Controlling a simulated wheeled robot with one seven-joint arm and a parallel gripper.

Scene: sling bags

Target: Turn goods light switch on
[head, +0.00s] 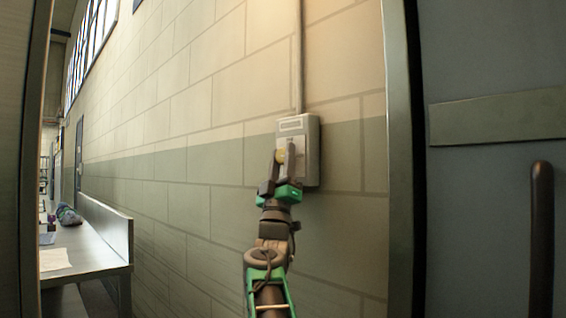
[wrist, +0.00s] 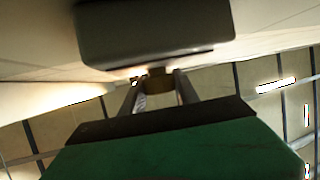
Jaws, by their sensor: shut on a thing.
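The goods light switch is a grey box (head: 312,150) on the block wall, with a pale label on its upper front and a conduit running up from it. It also shows as a dark block at the top of the wrist view (wrist: 155,35). My gripper (head: 283,158) is at the box front, shut on the knob. The fingers hide part of the box face, and I cannot tell the switch's position.
A metal door frame (head: 401,160) and a grey door with a dark handle (head: 541,230) stand to the right. A metal table (head: 90,255) with a paper and small items is at the left along the wall. The wall around the box is clear.

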